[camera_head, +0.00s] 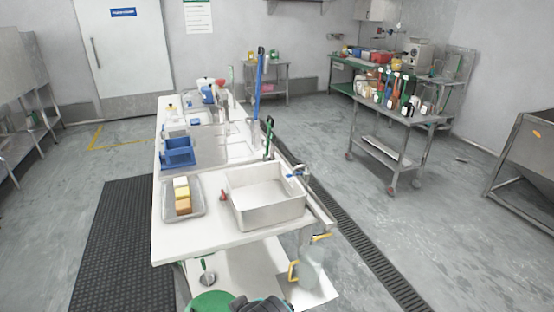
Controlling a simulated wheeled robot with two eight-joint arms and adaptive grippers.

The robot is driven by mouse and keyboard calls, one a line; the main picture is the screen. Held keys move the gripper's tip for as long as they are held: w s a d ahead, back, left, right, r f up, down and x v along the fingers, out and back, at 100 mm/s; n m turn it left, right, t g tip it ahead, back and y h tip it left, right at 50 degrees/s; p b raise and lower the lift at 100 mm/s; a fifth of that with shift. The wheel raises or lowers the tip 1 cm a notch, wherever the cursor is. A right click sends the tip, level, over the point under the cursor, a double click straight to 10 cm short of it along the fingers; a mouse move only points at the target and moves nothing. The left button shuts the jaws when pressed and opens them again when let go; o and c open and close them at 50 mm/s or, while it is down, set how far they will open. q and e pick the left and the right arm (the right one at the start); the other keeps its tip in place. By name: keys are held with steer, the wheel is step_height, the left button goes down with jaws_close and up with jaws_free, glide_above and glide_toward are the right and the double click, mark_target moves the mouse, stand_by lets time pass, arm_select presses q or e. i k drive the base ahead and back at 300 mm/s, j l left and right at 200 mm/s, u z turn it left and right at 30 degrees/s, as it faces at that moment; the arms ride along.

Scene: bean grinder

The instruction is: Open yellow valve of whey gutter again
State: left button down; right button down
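A small yellow handle (321,237) sits at the near end of the metal gutter (318,207) that runs along the right edge of the white table. It looks like the yellow valve, but it is too small to tell whether it is open or shut. A larger yellow handle (292,271) shows lower down, beside a pale translucent container (311,268) under the gutter's end. A blue-handled valve (297,175) is by the right rim of the steel basin.
The white table (225,240) carries a steel basin (268,222), a tray (196,209) with yellow and brown blocks, and blue bins (178,152). A green round lid (211,303) is below its front. A tool cart (385,150) stands right. Floor between is clear, with a drain grate (365,253).

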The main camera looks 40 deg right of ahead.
mark_target(317, 237)
steer(key=l+z, duration=0.6)
steer(key=z, duration=0.15)
steer(key=l+z, duration=0.35)
steer(key=j, duration=0.05)
